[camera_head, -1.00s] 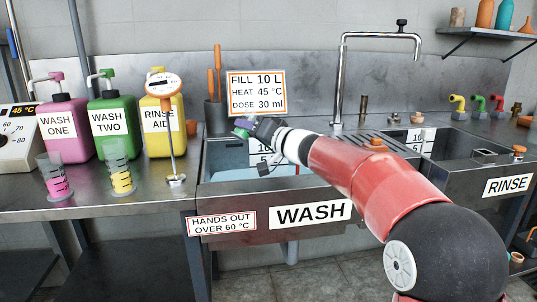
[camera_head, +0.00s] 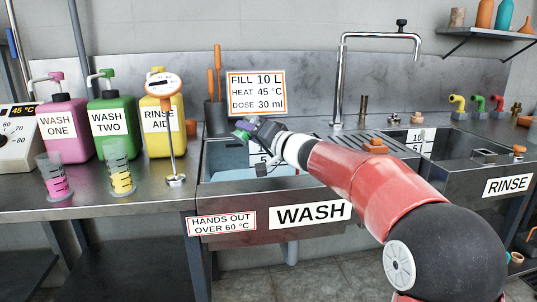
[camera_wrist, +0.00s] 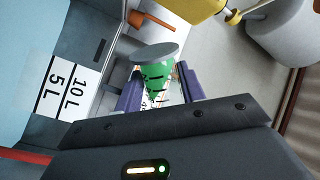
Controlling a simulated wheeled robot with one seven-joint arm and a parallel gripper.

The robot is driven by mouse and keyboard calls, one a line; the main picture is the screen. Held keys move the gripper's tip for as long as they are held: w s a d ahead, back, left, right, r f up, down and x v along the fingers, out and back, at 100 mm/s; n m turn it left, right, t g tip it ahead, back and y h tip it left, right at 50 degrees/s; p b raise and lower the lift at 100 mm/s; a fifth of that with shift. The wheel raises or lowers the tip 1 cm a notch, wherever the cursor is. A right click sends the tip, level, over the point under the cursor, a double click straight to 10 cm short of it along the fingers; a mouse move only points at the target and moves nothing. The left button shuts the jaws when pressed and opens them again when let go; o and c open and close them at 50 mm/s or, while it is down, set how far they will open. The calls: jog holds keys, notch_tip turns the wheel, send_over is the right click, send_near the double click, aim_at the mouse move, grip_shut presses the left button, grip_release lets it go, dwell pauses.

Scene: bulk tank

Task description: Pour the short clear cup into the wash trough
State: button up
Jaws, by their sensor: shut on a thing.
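My gripper (camera_wrist: 155,92) is shut on a short clear cup with green liquid (camera_wrist: 158,76) and black marks on its side. A grey disc-shaped end of the cup faces the wrist camera's upper side. In the head view my gripper (camera_head: 256,131) holds the cup (camera_head: 242,130) over the back left part of the wash trough (camera_head: 245,186). The cup looks tilted there, but it is too small to tell how far. No falling stream is visible. Pale blue water lies in the trough. The trough's 5 L and 10 L scale (camera_wrist: 65,88) shows in the wrist view.
A thermometer on a stand (camera_head: 165,120) stands at the trough's left edge. Pink (camera_head: 57,182) and yellow (camera_head: 122,178) cups stand on the left counter before several jugs. A tall faucet (camera_head: 340,85) stands behind the trough; the rinse sink (camera_head: 470,160) is right.

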jog(key=shift+f+m+t+b, duration=0.3)
jog(key=shift+f+m+b, duration=0.3)
jog(key=shift+m, duration=0.8)
dwell(0.4)
jog(key=shift+r+m+b, duration=0.3)
jog(key=shift+r+m, duration=0.05)
jog(key=shift+m, duration=0.55)
dwell(0.5)
jog(key=shift+w+d+f+m+p, duration=0.15)
jog(key=shift+w+d+m+p, duration=0.25)
jog(key=shift+p, duration=0.45)
jog(key=shift+w+d+f+m, duration=0.15)
jog(key=shift+f+m, duration=0.1)
jog(key=shift+m, duration=0.35)
jog(key=shift+w+d+r+m+t, duration=0.1)
jog(key=shift+r+m+t, duration=0.15)
jog(key=shift+m, duration=0.3)
jog(key=shift+d+r+m+t, duration=0.1)
jog(key=shift+m+t, duration=0.15)
jog(key=shift+m, duration=0.3)
dwell(0.3)
